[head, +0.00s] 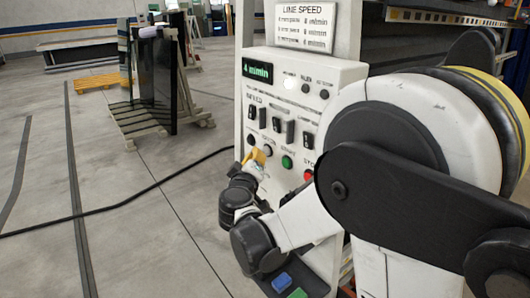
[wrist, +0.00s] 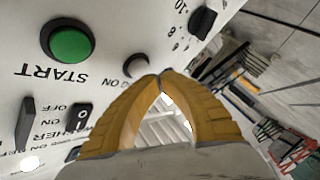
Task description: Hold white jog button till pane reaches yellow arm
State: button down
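The white jog button (wrist: 137,66), in a dark ring, shows in the wrist view with its label partly cut off by a finger. In the head view the white button (head: 267,150) is on the panel's lower row, left of the green START button (head: 287,162). My gripper (wrist: 162,79) has its yellow fingertips together, with nothing seen between them. The tips are right beside the jog button; I cannot tell if they touch it. My gripper also shows at the panel in the head view (head: 260,154). I cannot make out a pane in the washer or the yellow arm clearly.
The white control panel (head: 327,75) has a green display reading about 4 m/min, several black switches and a red stop button (head: 308,175). Dark glass panes (head: 158,85) stand on a rack at the left. A black cable (head: 120,203) crosses the open floor.

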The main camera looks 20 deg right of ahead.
jog(key=shift+w+d, duration=0.1)
jog(key=shift+d, duration=0.25)
jog(key=shift+w+d, duration=0.2)
jog(key=shift+d, duration=0.35)
dwell(2.9)
jog(key=shift+a, duration=0.15)
dwell(3.7)
jog(key=shift+s+a, duration=0.3)
jog(key=shift+a, duration=0.5)
